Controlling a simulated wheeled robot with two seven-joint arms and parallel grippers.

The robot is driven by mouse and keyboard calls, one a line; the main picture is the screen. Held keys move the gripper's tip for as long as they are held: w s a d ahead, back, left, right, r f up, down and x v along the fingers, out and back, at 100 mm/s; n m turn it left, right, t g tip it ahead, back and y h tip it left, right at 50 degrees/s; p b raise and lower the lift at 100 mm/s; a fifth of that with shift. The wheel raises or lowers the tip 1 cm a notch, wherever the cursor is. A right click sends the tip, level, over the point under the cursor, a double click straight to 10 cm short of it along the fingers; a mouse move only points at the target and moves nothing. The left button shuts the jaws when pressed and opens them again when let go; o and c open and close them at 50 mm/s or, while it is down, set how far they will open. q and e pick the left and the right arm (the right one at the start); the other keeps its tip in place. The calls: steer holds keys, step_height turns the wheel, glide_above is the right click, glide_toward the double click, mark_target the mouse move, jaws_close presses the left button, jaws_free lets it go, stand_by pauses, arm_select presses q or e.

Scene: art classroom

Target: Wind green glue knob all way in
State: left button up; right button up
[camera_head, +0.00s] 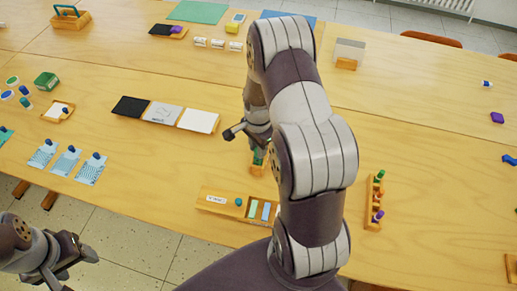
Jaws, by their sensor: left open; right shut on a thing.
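My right gripper (256,153) is over the middle of the table, pointing down. It is shut on a small green thing (266,155), likely the green glue stick with its knob. This stands at a small wooden block (258,169). My own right arm hides much of it, so I cannot tell how far the knob is wound. My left gripper (82,257) is open and empty, low at the left, off the table's front edge.
A wooden rack (373,207) with green and purple-topped sticks stands to the right. A wooden tray (222,204) with coloured strips lies near the front edge. Black, grey and white cards (198,119) lie left of my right gripper. The table at right is mostly clear.

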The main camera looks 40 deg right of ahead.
stand_by(0.4)
steer(key=shift+r+n, duration=0.1)
steer(key=shift+n, duration=0.6)
steer(key=n+p, duration=0.1)
steer(key=n, duration=0.3)
steer(key=n+p, duration=0.1)
steer(key=n, duration=0.2)
steer(key=shift+n, duration=0.3)
steer(key=n, duration=0.2)
steer(key=shift+n+p, duration=0.3)
steer(key=o, duration=1.5)
